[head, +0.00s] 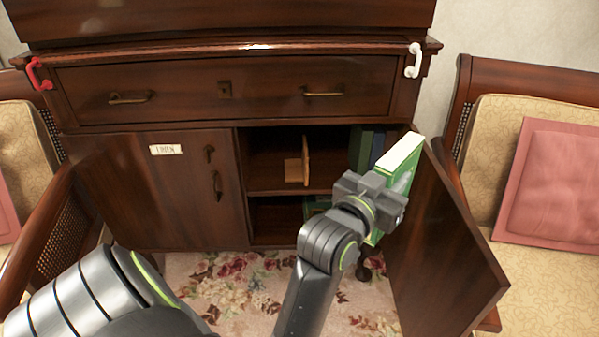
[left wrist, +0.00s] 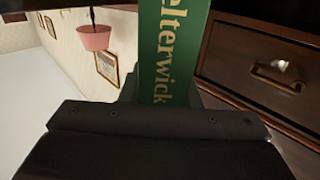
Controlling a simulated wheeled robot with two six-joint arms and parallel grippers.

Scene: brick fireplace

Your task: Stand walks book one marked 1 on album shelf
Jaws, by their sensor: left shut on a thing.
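My left gripper (head: 376,196) is shut on a green book (head: 402,154) with pale page edges, held in front of the cabinet's open right side. In the left wrist view the book's green spine (left wrist: 172,50) shows gold letters ending in "elterwick". No number 1 can be read on it. Behind the gripper, the open compartment has an upper shelf (head: 268,184) with a light wooden bookend (head: 304,162) and dark green and blue books (head: 365,146) upright at its right end. A lower space (head: 270,222) is partly hidden by my arm. My right gripper is not in view.
The open cabinet door (head: 440,240) stands close to the right of the held book. The left door (head: 150,195) is shut and bears a "LINEN" label (head: 165,149). A drawer (head: 230,92) is above. Cushioned chairs (head: 545,170) flank the cabinet.

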